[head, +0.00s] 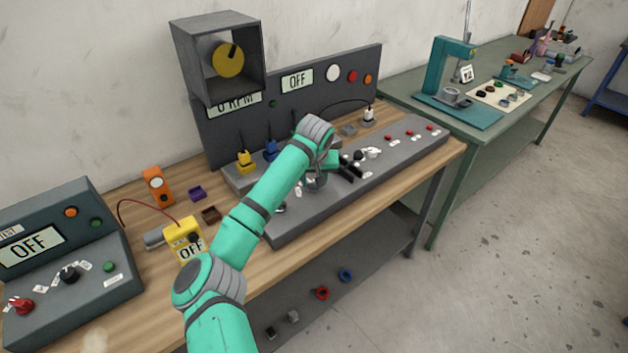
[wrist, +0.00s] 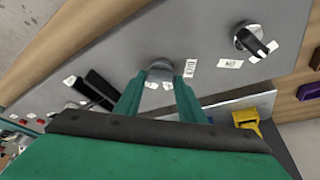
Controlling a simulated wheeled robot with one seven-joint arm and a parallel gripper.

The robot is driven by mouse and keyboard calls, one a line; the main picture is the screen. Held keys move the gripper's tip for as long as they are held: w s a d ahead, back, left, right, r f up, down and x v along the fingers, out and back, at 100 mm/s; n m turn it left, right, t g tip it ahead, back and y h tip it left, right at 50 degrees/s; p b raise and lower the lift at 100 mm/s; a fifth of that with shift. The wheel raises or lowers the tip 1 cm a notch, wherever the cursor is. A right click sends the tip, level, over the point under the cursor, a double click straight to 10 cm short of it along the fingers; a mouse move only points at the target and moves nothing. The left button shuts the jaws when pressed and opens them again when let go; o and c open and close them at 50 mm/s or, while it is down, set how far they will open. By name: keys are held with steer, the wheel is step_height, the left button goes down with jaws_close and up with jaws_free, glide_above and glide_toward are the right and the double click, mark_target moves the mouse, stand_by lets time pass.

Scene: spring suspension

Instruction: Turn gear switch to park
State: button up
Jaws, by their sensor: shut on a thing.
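A grey knob (wrist: 159,70), which appears to be the gear switch, stands on the sloping grey control panel (head: 325,205). My gripper (wrist: 161,82) is shut on this knob, with one teal finger on each side. Small white labels (wrist: 188,68) sit around the knob; I cannot read them surely, nor tell the knob's exact setting. In the head view my arm hides much of the gripper and the knob.
Black levers (wrist: 98,86) stand close to the left of the gripper in the wrist view. Another black-and-grey knob (wrist: 254,40) is to the right. Yellow (head: 244,161) and blue (head: 270,148) plugs stand behind the panel. A yellow meter (head: 183,232) lies left of my arm.

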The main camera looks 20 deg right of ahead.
steer(key=m+h, duration=0.1)
steer(key=m, duration=0.2)
steer(key=m+g+h, duration=0.1)
steer(key=m, duration=0.1)
steer(key=shift+w+m, duration=0.1)
steer(key=shift+m, duration=0.3)
steer(key=shift+w+a+m+g+h, duration=0.1)
steer(key=shift+m+g+h, duration=0.25)
steer(key=shift+m, duration=0.8)
steer(key=shift+m+g+h, duration=0.15)
steer(key=shift+m+g, duration=0.3)
steer(key=shift+m, duration=0.7)
steer(key=o, duration=1.1)
steer(key=shift+c, duration=0.2)
steer(key=v, duration=1.1)
steer(key=shift+f, duration=0.1)
